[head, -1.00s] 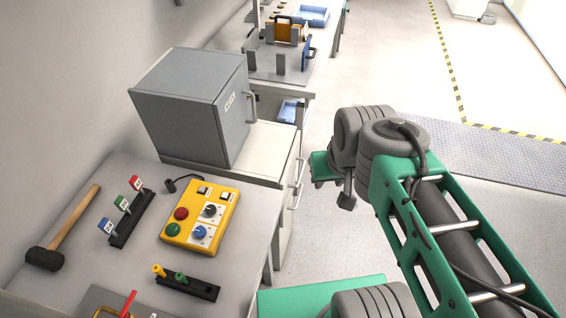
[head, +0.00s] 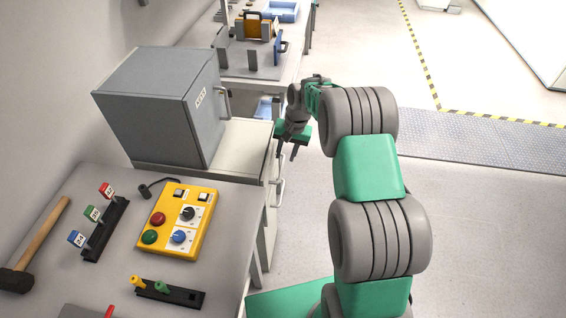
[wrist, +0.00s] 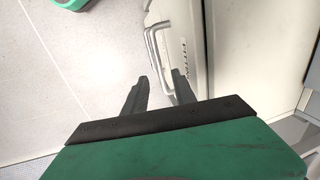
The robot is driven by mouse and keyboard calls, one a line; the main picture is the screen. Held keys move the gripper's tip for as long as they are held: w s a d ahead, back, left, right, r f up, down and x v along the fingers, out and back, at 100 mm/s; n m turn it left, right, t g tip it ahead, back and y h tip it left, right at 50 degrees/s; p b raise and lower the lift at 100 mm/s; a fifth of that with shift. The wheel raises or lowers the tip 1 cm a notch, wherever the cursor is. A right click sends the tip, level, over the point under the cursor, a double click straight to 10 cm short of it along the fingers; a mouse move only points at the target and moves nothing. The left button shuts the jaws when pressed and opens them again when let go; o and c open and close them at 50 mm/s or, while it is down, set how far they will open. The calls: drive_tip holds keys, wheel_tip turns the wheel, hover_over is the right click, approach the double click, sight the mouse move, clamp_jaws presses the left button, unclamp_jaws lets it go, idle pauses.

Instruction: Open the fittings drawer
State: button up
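The white cabinet (head: 240,155) under the grey box has pull handles on its right-hand front. One bar handle (head: 279,192) shows in the head view; the area above it is partly hidden by my gripper. My gripper (head: 287,154) hangs close to the upper part of this front with its fingers pointing down. In the wrist view, the gripper (wrist: 160,92) is open and empty, its two dark fingers spread apart.
A grey box with a handle (head: 165,100) stands on the cabinet. The near bench holds a yellow control box (head: 178,220), a mallet (head: 40,240) and a rack with coloured tags (head: 100,225).

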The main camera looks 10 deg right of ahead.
sight(282, 166)
drive_tip(key=f, duration=0.3)
drive_tip(key=a+f, duration=0.1)
drive_tip(key=f, duration=0.1)
drive_tip(key=shift+w+p, duration=0.2)
drive_tip(key=shift+p, duration=0.15)
drive_tip(key=shift+d, duration=0.1)
clamp_jaws()
idle(0.9)
